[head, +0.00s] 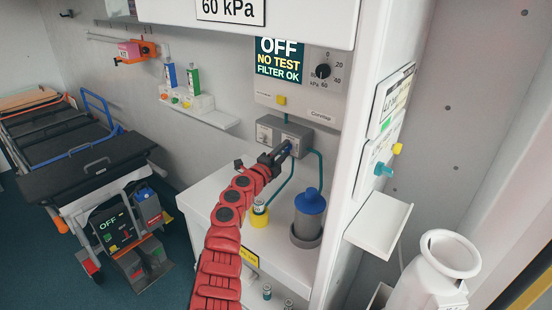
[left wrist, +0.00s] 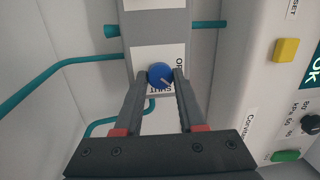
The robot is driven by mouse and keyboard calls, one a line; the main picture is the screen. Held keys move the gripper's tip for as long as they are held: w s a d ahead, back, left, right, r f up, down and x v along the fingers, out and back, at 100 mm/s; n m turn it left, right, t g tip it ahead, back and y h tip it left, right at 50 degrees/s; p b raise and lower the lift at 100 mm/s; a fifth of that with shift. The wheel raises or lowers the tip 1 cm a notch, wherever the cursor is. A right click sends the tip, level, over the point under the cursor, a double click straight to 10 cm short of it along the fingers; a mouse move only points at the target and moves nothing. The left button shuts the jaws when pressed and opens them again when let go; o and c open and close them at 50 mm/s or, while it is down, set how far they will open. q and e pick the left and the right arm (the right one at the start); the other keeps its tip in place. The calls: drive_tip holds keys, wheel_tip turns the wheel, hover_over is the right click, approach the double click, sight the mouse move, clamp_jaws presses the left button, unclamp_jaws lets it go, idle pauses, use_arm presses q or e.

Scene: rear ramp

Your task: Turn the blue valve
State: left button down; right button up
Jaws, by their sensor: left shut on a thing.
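The blue valve (left wrist: 161,75) is a small round knob on a grey box (head: 284,136) with white labels, fixed to the wall below a control panel. A short pale line crosses the knob at a slant. My left gripper (head: 283,152) reaches the box on its red arm and is shut on the knob, one finger on each side in the left wrist view. The fingers partly cover the label lettering around it. In the head view the knob is mostly hidden by the gripper. My right gripper is not in view.
Teal tubes (head: 319,165) run from the box. Below it, a blue-lidded canister (head: 308,218) and a yellow-based bottle (head: 259,213) stand on a white counter. The control panel (head: 325,90) above reads OFF. A white cabinet edge stands close on the right.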

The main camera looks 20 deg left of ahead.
use_arm(q)
drive_tip(key=shift+a+r+m+h+b, duration=0.1)
drive_tip(key=shift+m+h+b, duration=0.15)
drive_tip(key=shift+m+b, duration=1.25)
drive_tip(key=shift+a+m+h+b, duration=0.2)
drive_tip(key=shift+m+b, duration=0.9)
drive_tip(key=shift+m, duration=0.65)
drive_tip(key=shift+a+r+m+h+b, duration=0.1)
drive_tip(key=shift+m+h+b, duration=0.15)
drive_tip(key=shift+m+b, duration=1.25)
drive_tip(key=shift+m, duration=0.25)
drive_tip(key=c, duration=0.5)
unclamp_jaws()
drive_tip(key=shift+c, duration=0.2)
drive_tip(key=shift+o, duration=0.2)
drive_tip(key=shift+f, duration=0.15)
drive_tip(key=shift+d, duration=0.15)
